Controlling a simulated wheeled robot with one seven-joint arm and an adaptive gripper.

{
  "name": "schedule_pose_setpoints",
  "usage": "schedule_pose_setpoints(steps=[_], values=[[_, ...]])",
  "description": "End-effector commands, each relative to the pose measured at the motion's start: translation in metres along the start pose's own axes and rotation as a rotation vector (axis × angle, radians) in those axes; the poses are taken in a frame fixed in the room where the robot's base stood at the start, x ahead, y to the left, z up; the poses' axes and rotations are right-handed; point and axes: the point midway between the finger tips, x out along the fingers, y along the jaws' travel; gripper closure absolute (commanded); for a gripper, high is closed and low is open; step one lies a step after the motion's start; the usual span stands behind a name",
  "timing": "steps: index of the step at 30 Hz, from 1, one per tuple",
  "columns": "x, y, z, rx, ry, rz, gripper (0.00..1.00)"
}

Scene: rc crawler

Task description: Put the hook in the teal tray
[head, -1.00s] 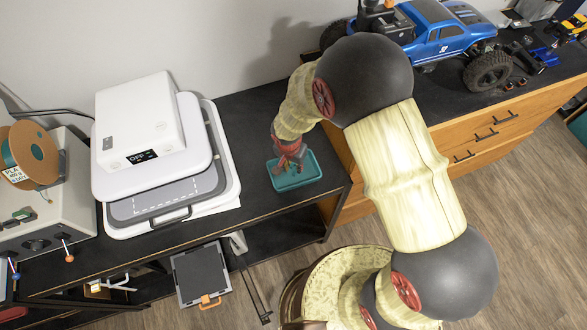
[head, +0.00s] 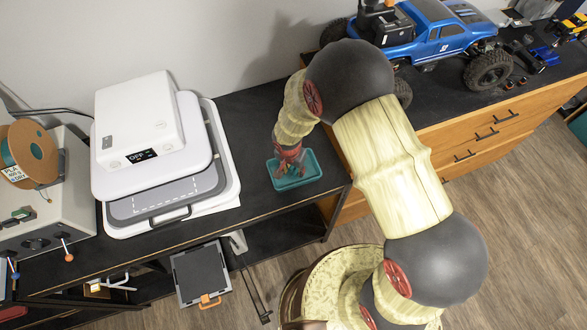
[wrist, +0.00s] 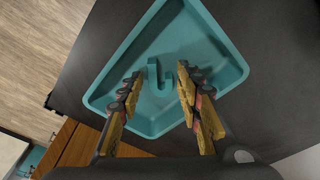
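The teal tray (head: 312,166) lies on the black bench top, and my gripper (head: 291,166) points down over it. In the wrist view the tray (wrist: 222,50) fills the middle. A small teal hook (wrist: 153,74), close in colour to the tray, shows inside the tray's outline, between the fingertips of my gripper (wrist: 160,76). The two fingers stand apart, with a visible gap between each of them and the hook. The hook appears to rest on the tray floor, though its exact height is hard to tell. In the head view my gripper hides part of the tray.
A white heat press (head: 150,130) stands left of the tray. A blue RC crawler (head: 435,38) stands on the wooden drawer cabinet (head: 480,137) to the right. A filament spool (head: 28,155) is at far left. Bare black bench surrounds the tray.

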Motion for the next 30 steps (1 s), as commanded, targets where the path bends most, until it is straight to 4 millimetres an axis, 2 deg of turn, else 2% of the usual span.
schedule_pose_setpoints(steps=[14, 17, 30], values=[[-0.004, 0.0, -0.001, 0.0, 0.0, 0.0, 0.58], [-0.016, -0.001, -0.002, 0.0, 0.003, -0.003, 0.58], [-0.101, -0.001, -0.001, 0.0, 0.002, -0.004, 0.58]])
